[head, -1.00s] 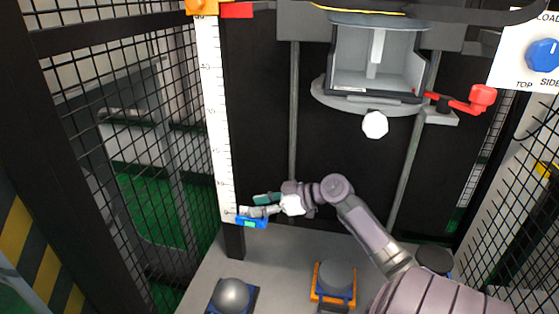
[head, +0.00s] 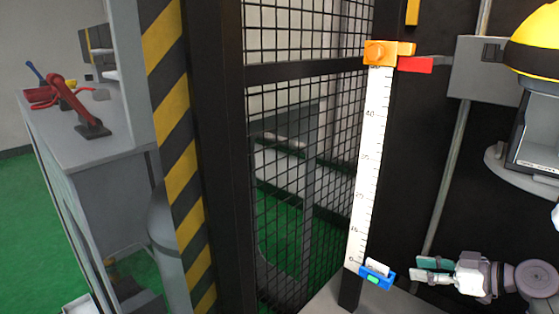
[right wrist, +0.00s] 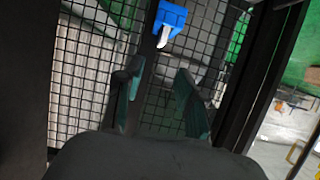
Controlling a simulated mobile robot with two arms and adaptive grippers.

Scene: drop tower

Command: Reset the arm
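My right gripper (head: 424,269) is open and empty at the lower right of the head view. Its two teal-padded fingers point left toward a blue slider (head: 377,281) with a green patch, low on a white upright scale (head: 370,165). A gap shows between the fingertips and the slider. In the right wrist view the fingers (right wrist: 158,98) stand apart with nothing between them. The blue slider (right wrist: 170,17) with a pale tab is beyond them, near the top. My left gripper is in neither view.
An orange clamp (head: 388,52) with a red tab tops the scale. A mesh fence (head: 300,150) and a yellow-black striped post (head: 178,150) stand to the left. A grey bench (head: 100,140) holds a red tool (head: 72,100).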

